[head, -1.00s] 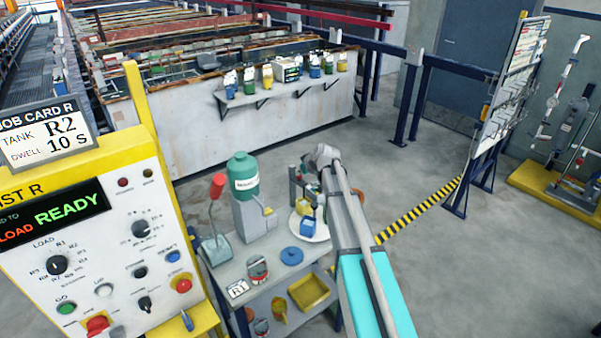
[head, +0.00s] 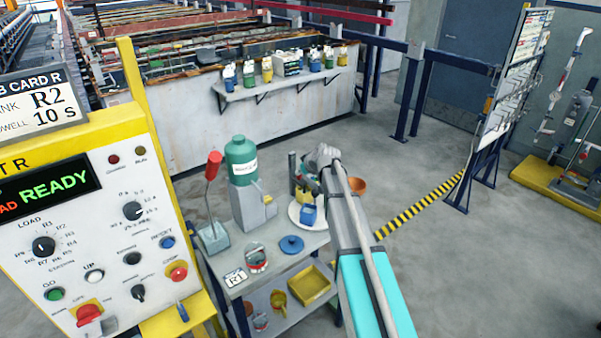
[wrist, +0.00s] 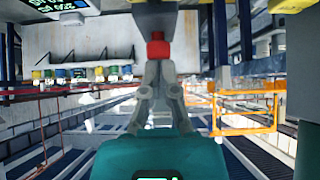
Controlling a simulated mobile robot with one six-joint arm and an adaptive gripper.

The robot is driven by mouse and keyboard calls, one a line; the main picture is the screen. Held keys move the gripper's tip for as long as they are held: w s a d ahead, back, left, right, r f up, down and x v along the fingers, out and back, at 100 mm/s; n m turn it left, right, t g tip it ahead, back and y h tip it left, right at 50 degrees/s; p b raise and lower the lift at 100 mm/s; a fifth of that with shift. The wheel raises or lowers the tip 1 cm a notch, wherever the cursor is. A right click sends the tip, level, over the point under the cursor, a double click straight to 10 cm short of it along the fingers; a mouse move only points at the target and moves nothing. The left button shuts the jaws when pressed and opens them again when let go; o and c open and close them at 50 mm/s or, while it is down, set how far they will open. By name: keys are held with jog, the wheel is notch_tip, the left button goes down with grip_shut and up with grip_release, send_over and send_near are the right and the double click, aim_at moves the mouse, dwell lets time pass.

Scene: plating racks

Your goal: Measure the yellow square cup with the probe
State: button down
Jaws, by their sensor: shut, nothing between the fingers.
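My gripper shows in the wrist view (wrist: 158,72), its two grey fingers closed together above its teal body. A red block (wrist: 158,48) appears just beyond the fingertips; I cannot tell what it is or whether they touch it. In the head view my arm reaches over the right side of a small grey bench, and its fingertips are hidden. A small yellow item (head: 302,194) stands by a blue cup (head: 308,215) on a white round dish (head: 296,223); it may be the yellow square cup, but it is partly hidden. I cannot make out the probe.
The bench holds a green-topped dispenser (head: 242,160), a red-handled lever device (head: 212,190), a blue lid (head: 291,245) and an orange bowl (head: 357,186). A yellow tray (head: 309,285) lies on its lower shelf. A control panel (head: 95,230) stands left.

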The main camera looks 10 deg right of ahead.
aim_at(301, 181)
jog(key=shift+s+f, duration=0.15)
dwell(0.3)
notch_tip(301, 181, up, 4)
jog(key=p, duration=0.4)
jog(key=shift+r, duration=0.25)
jog(key=p+v, duration=0.7)
jog(key=v, duration=0.2)
jog(key=shift+s+r, duration=0.2)
jog(key=shift+d, duration=0.2)
dwell(1.2)
